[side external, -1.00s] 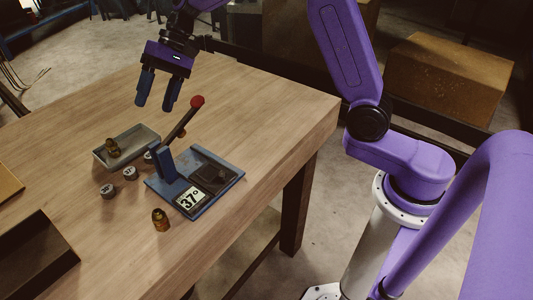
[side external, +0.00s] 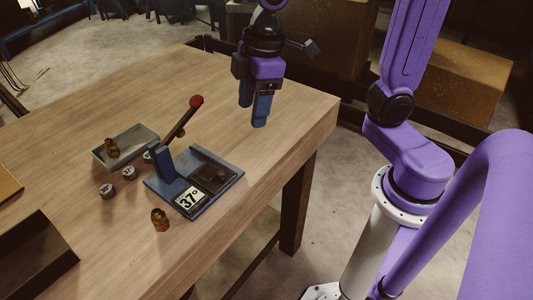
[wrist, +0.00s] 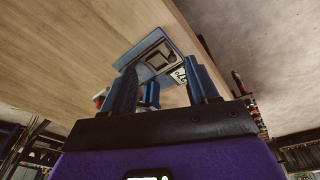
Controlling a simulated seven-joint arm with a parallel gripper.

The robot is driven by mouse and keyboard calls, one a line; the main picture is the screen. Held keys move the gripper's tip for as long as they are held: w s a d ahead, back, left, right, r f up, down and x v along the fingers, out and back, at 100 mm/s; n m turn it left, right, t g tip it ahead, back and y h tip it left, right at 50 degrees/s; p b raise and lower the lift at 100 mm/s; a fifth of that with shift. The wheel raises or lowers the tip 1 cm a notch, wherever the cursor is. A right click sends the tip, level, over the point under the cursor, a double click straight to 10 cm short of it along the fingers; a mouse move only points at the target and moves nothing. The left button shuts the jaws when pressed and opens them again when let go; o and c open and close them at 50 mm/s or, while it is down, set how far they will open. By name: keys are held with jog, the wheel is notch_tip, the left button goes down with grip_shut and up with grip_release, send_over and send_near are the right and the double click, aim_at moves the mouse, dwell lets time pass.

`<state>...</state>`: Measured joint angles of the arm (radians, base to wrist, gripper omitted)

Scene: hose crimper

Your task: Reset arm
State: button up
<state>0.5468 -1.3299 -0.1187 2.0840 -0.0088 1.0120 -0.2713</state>
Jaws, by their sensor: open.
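My gripper (side external: 254,108) is open and empty, held above the back right part of the table, apart from everything. In the wrist view its two blue fingers (wrist: 161,90) stand apart with nothing between them in their grip. The hose crimper (side external: 218,191) sits on the table to the lower left of my gripper, with a blue base, a dark plate, a "37°" label and a raised lever (side external: 182,122) with a red knob. The crimper also shows beyond the fingers in the wrist view (wrist: 146,50), partly hidden by them.
A grey tray (side external: 139,137) holding a brass fitting (side external: 112,148) lies left of the crimper. Small round numbered pieces (side external: 107,191) stand near it. Another brass fitting (side external: 160,220) stands in front. A dark open box (side external: 35,255) is at the lower left. The table's back is clear.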

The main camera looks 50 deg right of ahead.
jog(key=s+d+f, duration=0.3)
jog(key=s, duration=0.4)
jog(key=s+d+f+g, duration=0.1)
jog(key=s+d+f, duration=0.2)
jog(key=s, duration=0.5)
jog(key=shift+s+d+f+h, duration=0.15)
jog(key=shift+d+f+h, duration=0.25)
jog(key=shift+d, duration=0.4)
